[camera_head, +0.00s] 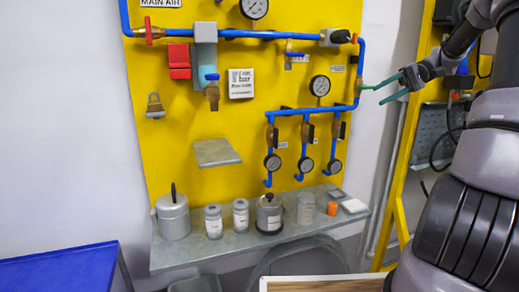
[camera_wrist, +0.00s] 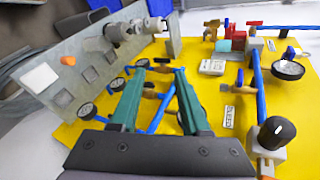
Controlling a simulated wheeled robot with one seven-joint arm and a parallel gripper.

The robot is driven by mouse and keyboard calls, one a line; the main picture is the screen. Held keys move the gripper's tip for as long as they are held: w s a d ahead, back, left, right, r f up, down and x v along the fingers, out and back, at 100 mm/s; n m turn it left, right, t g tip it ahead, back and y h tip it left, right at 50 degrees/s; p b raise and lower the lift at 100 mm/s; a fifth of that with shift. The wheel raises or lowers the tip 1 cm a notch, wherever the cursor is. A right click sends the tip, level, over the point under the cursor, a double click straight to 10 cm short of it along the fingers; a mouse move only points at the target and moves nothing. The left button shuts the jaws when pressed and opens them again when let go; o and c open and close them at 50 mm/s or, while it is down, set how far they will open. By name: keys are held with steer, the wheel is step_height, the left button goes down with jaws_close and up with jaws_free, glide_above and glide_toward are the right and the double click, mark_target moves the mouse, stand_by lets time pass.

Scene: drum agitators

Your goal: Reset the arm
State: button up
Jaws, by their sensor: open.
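My gripper (camera_head: 384,88) is at the right of the head view, in front of the right edge of the yellow panel (camera_head: 200,125). Its two green fingers point left and stand apart, with nothing held between them. The fingertips are close to the brass fitting at the right end of the blue pipe (camera_head: 300,112); I cannot tell whether they touch it. In the wrist view the green fingers of my gripper (camera_wrist: 160,78) are spread over the panel, with blue pipe and brass valves visible between and beyond them.
Gauges (camera_head: 320,85) and a black knob (camera_wrist: 277,133) stick out near my gripper. A blue table (camera_head: 65,270) stands lower left.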

steer(key=s+a+r+m+t+h, duration=0.1)
steer(key=s+a+t+h, duration=0.1)
steer(key=s+a+h, duration=0.7)
steer(key=s+a+m+t, duration=0.1)
steer(key=s+a+t, duration=0.1)
steer(key=s, duration=0.5)
steer(key=s+a+r+m+t+h, duration=0.1)
steer(key=s+a+t, duration=0.1)
steer(key=s+t, duration=0.3)
steer(key=s, duration=0.2)
steer(key=shift+s+a, duration=0.2)
steer(key=shift+s, duration=0.2)
